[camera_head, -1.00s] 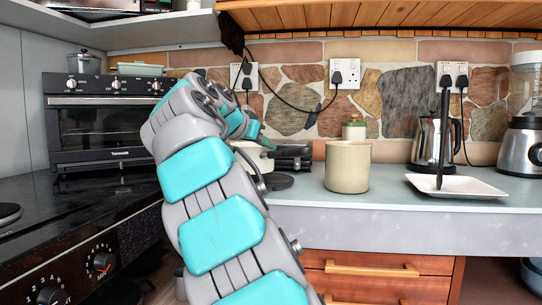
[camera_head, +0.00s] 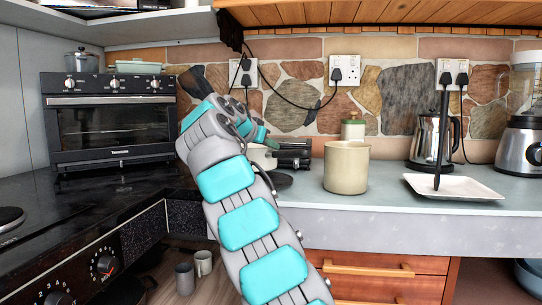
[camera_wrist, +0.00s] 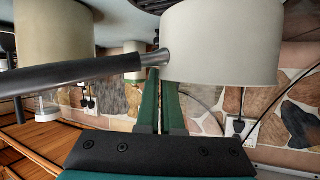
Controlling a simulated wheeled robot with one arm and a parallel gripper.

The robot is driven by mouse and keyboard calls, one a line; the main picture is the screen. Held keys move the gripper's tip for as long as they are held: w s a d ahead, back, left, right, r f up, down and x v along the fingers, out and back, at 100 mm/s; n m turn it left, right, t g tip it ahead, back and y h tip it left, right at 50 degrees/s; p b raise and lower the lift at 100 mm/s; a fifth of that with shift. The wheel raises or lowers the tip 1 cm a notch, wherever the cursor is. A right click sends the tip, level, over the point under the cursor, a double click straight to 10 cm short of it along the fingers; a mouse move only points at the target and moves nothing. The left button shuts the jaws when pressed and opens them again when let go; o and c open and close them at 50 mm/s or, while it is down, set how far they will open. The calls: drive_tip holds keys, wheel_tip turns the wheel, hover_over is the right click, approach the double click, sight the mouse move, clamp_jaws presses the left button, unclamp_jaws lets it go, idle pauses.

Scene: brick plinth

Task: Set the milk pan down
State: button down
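The milk pan (camera_wrist: 225,45) is whitish with a metal ferrule and a dark handle (camera_wrist: 80,75). It fills the upper right of the upside-down wrist view. In the head view the pan (camera_head: 262,157) shows partly behind my arm, low over the counter by a dark round plate. My gripper (camera_wrist: 160,76) has its two green fingers close together at the pan's rim beside the handle. One fingertip is hidden by the pan, and the fingers look shut on its wall. I cannot tell whether the pan's base touches anything.
Farther right are a white plate (camera_head: 455,188), a kettle (camera_head: 430,140) and a blender (camera_head: 522,135). A black oven (camera_head: 112,118) is at left. Counter front is clear.

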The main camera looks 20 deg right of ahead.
sight(267, 154)
drive_tip(key=shift+f+b, duration=0.5)
drive_tip(key=shift+f, duration=1.1)
drive_tip(key=shift+f, duration=0.1)
drive_tip(key=c, duration=1.1)
unclamp_jaws()
drive_tip(key=shift+a, duration=0.1)
drive_tip(key=v, duration=1.2)
drive_tip(key=shift+s+b, duration=0.1)
drive_tip(key=shift+b, duration=0.3)
